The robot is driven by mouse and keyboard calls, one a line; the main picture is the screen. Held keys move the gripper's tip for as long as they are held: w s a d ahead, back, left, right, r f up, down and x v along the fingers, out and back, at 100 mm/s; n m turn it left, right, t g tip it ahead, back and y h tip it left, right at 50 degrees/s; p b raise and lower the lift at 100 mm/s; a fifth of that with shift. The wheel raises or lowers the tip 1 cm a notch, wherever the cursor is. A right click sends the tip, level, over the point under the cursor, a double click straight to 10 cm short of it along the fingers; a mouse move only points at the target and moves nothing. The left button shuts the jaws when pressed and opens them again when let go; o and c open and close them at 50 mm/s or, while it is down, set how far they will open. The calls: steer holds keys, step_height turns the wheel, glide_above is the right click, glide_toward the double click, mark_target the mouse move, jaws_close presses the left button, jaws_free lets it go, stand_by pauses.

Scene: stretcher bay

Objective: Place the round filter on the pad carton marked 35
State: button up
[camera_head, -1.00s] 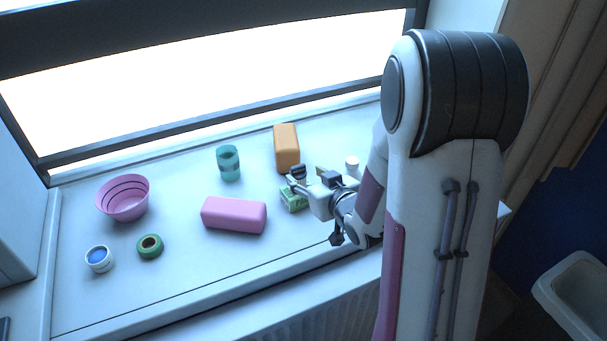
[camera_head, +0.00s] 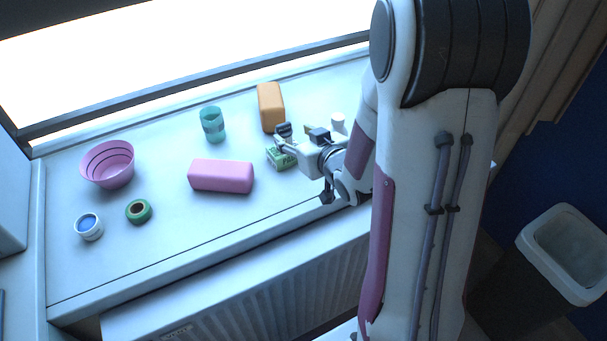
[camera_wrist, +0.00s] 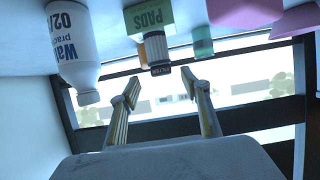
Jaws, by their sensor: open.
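The green and white pad carton (camera_head: 281,158) lies on the sill beside my gripper in the head view; its PADS side (camera_wrist: 150,17) shows in the wrist view. I cannot read a 35 on it. I cannot tell whether filter and carton touch. My gripper (camera_wrist: 158,83) is open and empty, its fingertips spread on either side of the filter in the picture.
A white bottle (camera_wrist: 73,45) stands close on the wrist view's left. An orange block (camera_head: 270,107), teal cup (camera_head: 212,124) and pink block (camera_head: 221,176) stand around the carton. A pink bowl (camera_head: 107,164), green tape roll (camera_head: 138,211) and small white tub (camera_head: 88,227) are farther left.

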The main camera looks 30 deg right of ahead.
steer(key=s+a+r+g+h, duration=0.2)
steer(key=s+a+r+g, duration=0.2)
steer(key=s+r, duration=0.55)
steer(key=s+a+r+g+y, duration=0.1)
steer(key=s+a, duration=0.3)
steer(key=s, duration=0.5)
steer(key=s+a+g+y, duration=0.1)
steer(key=s+a, duration=0.3)
steer(key=s, duration=0.6)
steer(key=shift+r+g, duration=0.35)
steer(key=shift+g, duration=0.55)
